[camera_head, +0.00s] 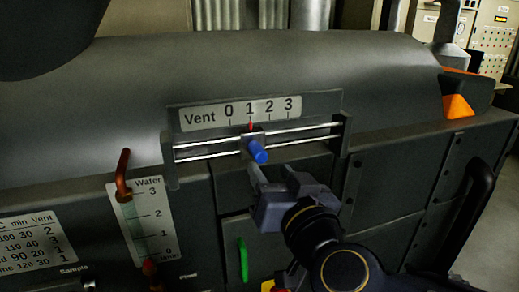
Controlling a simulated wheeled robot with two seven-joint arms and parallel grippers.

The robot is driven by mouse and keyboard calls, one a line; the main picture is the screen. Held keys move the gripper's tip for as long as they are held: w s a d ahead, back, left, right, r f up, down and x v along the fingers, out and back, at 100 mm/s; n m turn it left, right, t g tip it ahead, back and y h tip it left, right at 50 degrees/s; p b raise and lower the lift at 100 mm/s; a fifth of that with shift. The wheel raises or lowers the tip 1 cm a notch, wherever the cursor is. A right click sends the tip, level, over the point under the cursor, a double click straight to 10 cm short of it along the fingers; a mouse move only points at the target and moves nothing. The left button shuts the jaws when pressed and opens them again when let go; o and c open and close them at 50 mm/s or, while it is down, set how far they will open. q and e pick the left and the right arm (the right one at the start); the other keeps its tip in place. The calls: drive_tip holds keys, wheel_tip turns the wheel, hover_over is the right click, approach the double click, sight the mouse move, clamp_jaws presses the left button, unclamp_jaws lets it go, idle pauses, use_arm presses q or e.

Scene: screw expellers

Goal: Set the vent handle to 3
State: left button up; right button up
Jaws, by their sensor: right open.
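The blue vent handle (257,151) sits on a slider block that rides on two horizontal metal rails (202,152). Its red pointer (250,126) is at the 1 mark of the white Vent scale (240,112), which reads 0 to 3. My right gripper (275,178) is just below the handle, open, with its fingers pointing up toward it. I cannot tell whether a finger touches the handle. My left gripper is not in view.
A Water gauge (147,222) with a red-brown lever (122,174) is at the left. A green handle (243,260) is below the rails. A black handle (471,215) stands at the right. The rails right of the blue handle are clear.

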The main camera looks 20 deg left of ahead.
sight(263, 159)
drive_tip(key=b+x, duration=0.1)
drive_tip(key=x, duration=0.6)
drive_tip(key=shift+w+a, duration=0.1)
drive_tip(key=shift+w, duration=0.1)
clamp_jaws()
